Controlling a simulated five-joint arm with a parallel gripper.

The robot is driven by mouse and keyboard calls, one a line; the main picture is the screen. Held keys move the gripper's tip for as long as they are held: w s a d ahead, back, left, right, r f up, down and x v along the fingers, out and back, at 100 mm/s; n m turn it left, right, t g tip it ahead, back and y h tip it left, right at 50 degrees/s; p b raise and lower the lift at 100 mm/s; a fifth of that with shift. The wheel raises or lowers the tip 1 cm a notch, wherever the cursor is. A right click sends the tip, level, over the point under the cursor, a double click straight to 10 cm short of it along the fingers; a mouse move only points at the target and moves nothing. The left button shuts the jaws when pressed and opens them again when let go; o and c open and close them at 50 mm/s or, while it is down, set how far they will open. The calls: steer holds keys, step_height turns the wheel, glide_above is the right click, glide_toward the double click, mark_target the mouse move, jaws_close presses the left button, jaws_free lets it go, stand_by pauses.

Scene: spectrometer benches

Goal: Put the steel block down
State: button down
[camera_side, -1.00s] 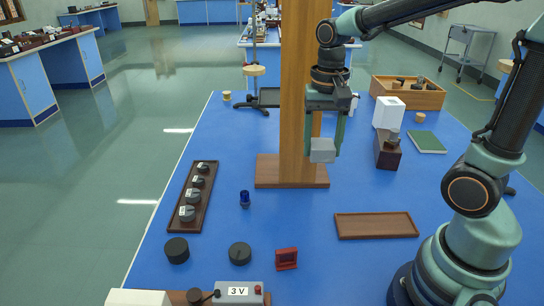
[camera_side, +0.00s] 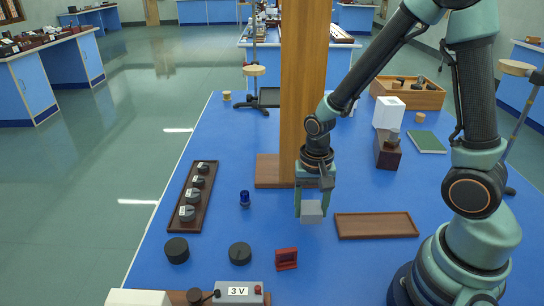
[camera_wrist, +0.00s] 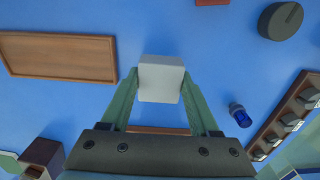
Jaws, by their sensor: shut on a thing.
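The steel block (camera_side: 312,212) is a pale grey cube. My gripper (camera_side: 313,203) is shut on it, with a green finger on each side. In the side view the block appears left of the brown wooden tray (camera_side: 376,226), in front of the wooden post. I cannot tell from the side view how far it is above the blue table. The wrist view also shows the block (camera_wrist: 161,78) between the fingertips of my gripper (camera_wrist: 160,90), with the empty tray (camera_wrist: 60,57) to the left.
The tall wooden post (camera_side: 303,95) stands on a base close behind my gripper. A blue lamp-like piece (camera_side: 245,199), a dark round knob (camera_side: 240,253) and a red item (camera_side: 286,259) stand left and in front. The table between them is clear.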

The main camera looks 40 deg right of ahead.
mark_target(309, 220)
steer(key=shift+f, duration=2.05)
steer(key=shift+f, duration=0.1)
steer(key=shift+c, duration=0.6)
jaws_free()
step_height(309, 220, up, 12)
steer(key=shift+r, duration=0.25)
step_height(309, 220, up, 12)
steer(key=s+n+t, duration=0.2)
steer(key=n+t, duration=0.3)
steer(key=n, duration=0.4)
steer(key=shift+d+t, duration=0.2)
steer(key=shift+t, duration=0.1)
steer(key=shift+s+r, duration=0.1)
